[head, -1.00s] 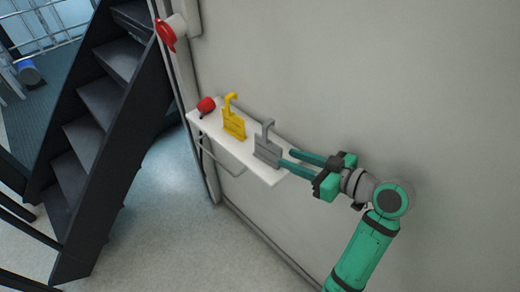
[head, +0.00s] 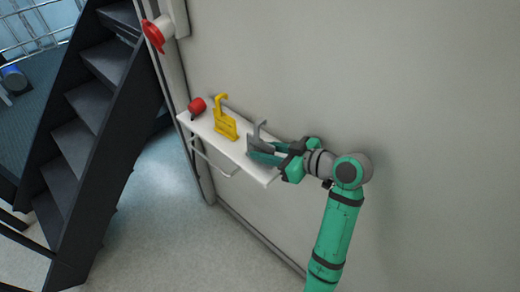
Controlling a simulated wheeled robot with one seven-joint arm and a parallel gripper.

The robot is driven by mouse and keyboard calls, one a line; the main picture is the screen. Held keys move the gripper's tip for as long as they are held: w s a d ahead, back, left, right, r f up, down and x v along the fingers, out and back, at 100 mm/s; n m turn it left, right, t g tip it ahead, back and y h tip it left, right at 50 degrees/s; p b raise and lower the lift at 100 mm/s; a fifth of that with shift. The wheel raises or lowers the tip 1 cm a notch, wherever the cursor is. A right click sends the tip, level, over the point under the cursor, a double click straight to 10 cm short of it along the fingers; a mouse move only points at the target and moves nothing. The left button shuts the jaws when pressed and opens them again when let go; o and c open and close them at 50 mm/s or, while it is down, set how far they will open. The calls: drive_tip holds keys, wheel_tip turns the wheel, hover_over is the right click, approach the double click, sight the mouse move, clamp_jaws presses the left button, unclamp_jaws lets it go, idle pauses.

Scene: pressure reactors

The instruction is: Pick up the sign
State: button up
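A grey sign (head: 257,136) with a hooked top stands on the white wall shelf (head: 232,152) near its right end. A yellow sign (head: 226,124) of similar shape stands to its left on the shelf. My gripper (head: 262,152) is at the grey sign, reaching in from the right. One green finger crosses in front of the sign's lower part, and the other appears to be behind it. The fingers still look spread apart. The lower part of the grey sign is partly hidden, and I cannot tell whether the fingers touch it.
A red object (head: 197,106) lies at the shelf's left end. A red and white fitting (head: 155,36) is on the wall post above. Dark stairs (head: 88,150) rise at the left. The floor (head: 165,205) below the shelf is clear.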

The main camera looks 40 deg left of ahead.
sight(256, 148)
drive_tip(key=x, duration=0.3)
drive_tip(key=shift+s+a+f, duration=0.1)
drive_tip(key=shift+a+f, duration=0.05)
clamp_jaws()
drive_tip(key=shift+r, duration=0.5)
wheel_tip(256, 148, up, 2)
drive_tip(key=shift+r, duration=0.2)
drive_tip(key=s+a+r, duration=0.5)
drive_tip(key=s+r, duration=0.4)
drive_tip(key=s, duration=0.4)
drive_tip(key=shift+r, duration=0.3)
drive_tip(key=shift+a, duration=0.1)
